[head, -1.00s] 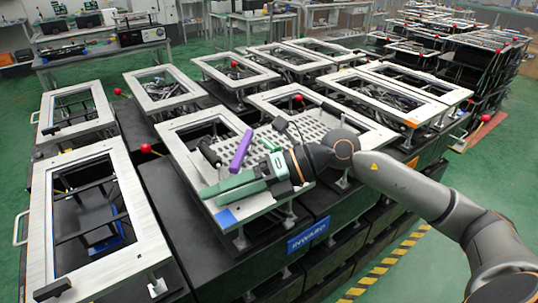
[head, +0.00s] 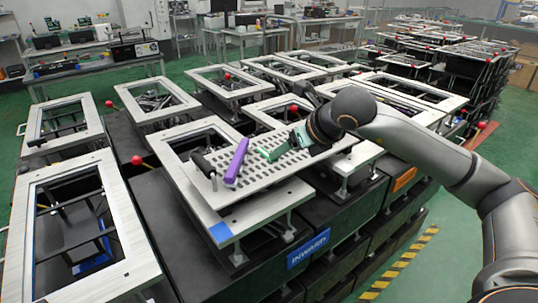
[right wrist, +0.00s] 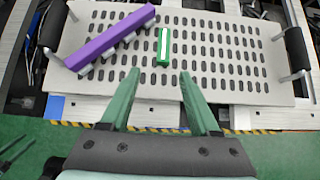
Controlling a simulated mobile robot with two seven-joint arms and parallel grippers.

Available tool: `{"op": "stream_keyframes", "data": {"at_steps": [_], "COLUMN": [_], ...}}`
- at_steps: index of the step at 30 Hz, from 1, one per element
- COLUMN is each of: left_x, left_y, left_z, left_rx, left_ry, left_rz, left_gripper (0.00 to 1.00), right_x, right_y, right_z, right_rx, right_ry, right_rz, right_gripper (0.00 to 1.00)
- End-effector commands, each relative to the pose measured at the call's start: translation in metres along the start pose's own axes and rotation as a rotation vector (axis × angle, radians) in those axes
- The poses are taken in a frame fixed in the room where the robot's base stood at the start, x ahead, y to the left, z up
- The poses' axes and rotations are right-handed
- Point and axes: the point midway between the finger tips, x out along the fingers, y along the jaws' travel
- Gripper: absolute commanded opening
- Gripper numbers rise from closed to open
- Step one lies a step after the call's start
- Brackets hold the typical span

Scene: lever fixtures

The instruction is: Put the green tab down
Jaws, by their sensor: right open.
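The green tab (right wrist: 163,46), a small block with a pale strip along its top, rests on the perforated plate (right wrist: 230,85) in the right wrist view. It lies just right of the purple bar (right wrist: 118,36), with a small gap. My right gripper (right wrist: 160,73) is open, its two green fingers apart and empty. In that view the tab shows beyond the fingertips, clear of both. In the head view my right gripper (head: 286,147) is over the plate, right of the purple bar (head: 237,162); I cannot clearly separate the tab from the fingers there. My left gripper is not in view.
Black-gripped handles stand at the plate's left (right wrist: 53,25) and right (right wrist: 296,48) ends. Metal frames with openings surround it, including a large frame (head: 130,215) at left. A red ball knob (head: 137,160) stands beside the fixture. Green floor lies in front.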

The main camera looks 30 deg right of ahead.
Motion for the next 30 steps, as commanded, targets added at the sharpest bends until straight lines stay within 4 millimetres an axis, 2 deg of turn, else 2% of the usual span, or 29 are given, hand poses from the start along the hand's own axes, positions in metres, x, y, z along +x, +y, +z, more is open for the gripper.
{"op": "stream_keyframes", "data": {"at_steps": [12, 21, 30], "left_x": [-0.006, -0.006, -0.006], "left_y": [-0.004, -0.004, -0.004], "left_z": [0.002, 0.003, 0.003], "left_rx": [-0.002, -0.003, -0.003], "left_ry": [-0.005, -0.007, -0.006], "left_rz": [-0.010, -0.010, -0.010], "left_gripper": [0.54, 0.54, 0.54], "right_x": [0.050, 0.054, 0.054], "right_y": [-0.005, -0.005, -0.005], "right_z": [0.002, 0.002, 0.002], "right_rx": [0.001, -0.001, 0.000], "right_ry": [0.002, 0.001, 0.001], "right_rz": [0.003, 0.002, 0.002], "right_gripper": [0.62, 0.61, 0.28]}}
